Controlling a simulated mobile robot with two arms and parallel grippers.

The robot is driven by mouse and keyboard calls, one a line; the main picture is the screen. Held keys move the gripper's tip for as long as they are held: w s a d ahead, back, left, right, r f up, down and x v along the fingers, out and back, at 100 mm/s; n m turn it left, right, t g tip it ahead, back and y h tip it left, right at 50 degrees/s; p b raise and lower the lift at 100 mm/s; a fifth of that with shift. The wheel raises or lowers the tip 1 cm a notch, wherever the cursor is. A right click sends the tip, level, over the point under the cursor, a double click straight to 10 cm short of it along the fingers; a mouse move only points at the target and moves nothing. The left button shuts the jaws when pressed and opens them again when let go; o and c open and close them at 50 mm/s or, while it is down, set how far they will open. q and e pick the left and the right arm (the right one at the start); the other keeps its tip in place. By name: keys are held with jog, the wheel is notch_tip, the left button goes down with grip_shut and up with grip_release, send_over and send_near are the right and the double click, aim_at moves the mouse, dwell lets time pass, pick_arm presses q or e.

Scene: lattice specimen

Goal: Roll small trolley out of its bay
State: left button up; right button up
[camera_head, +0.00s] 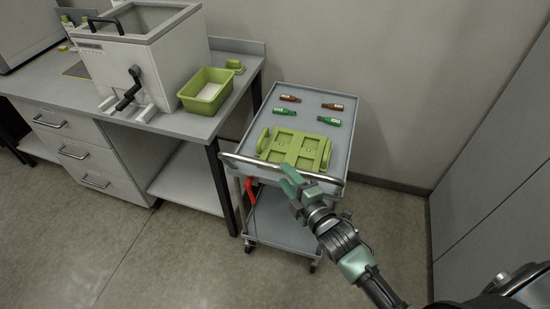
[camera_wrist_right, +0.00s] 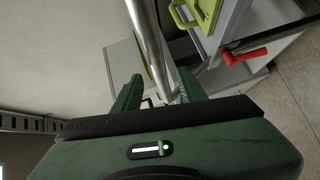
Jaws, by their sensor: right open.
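The small grey trolley (camera_head: 309,106) stands by the wall, just right of the bench. Its metal push handle (camera_head: 252,163) runs across the near end. A red lever (camera_head: 250,190) hangs below the handle on the left and also shows in the right wrist view (camera_wrist_right: 245,56). My right gripper (camera_head: 291,173) is open at the handle's middle. In the right wrist view the handle (camera_wrist_right: 147,38) runs down between the spread fingers (camera_wrist_right: 158,88); whether they touch it, I cannot tell. My left gripper is not in view.
On the trolley lie a green holder (camera_head: 293,147) and several small brown and green bottles (camera_head: 290,98). The bench (camera_head: 190,127) with a green bin (camera_head: 206,91) is close on the left. A grey cabinet (camera_head: 495,180) stands right. The floor (camera_head: 190,255) in front is clear.

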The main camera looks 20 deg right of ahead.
jog(key=p+x, duration=0.1)
jog(key=x, duration=0.7)
jog(key=shift+d, duration=0.1)
grip_shut()
dwell(1.4)
